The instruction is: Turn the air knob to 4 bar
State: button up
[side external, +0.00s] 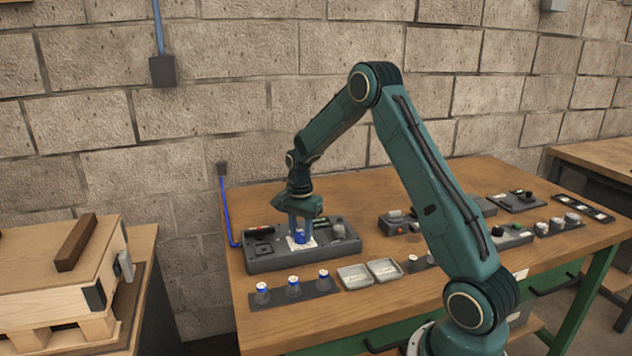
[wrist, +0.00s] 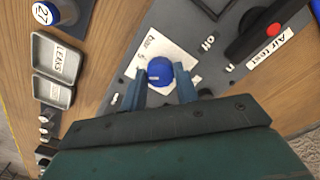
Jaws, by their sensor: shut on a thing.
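The air knob (wrist: 160,72) is a round blue knob on a white dial plate (wrist: 150,50) set in a dark grey panel. In the side external view the knob (side external: 299,236) sits near the middle of the panel (side external: 290,263), with my gripper (side external: 300,225) pointing down over it. In the wrist view my gripper (wrist: 158,88) has its two blue fingers on either side of the knob, shut on it. A pale mark shows on the knob's top. The dial figures are too small to read surely, and part of the plate is hidden by the fingers.
Two grey trays (side external: 354,276) and a row of blue-capped items (side external: 293,286) stand in front of the panel. A blue hose (side external: 228,210) runs at its left.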

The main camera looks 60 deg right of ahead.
aim_at(300, 234)
jog(key=o, duration=1)
notch_tip(300, 234, up, 14)
jog(key=shift+f, duration=0.1)
dwell(0.4)
jog(key=s+a+r+n+t, duration=0.3)
jog(key=s+a+r+n, duration=0.6)
jog(key=a, duration=0.4)
jog(key=s+a+n+t, duration=0.1)
jog(key=s+a+n, duration=0.2)
jog(key=s, duration=0.2)
jog(key=s+a+n, duration=0.2)
jog(key=s+a, duration=0.1)
jog(key=s, duration=0.3)
jog(key=s+a+f+n+t, duration=0.1)
jog(key=s+a+n, duration=0.2)
jog(key=s, duration=0.2)
jog(key=shift+s+a+n+t, duration=0.2)
jog(key=shift+a+n+t, duration=0.1)
jog(key=shift+a, duration=0.05)
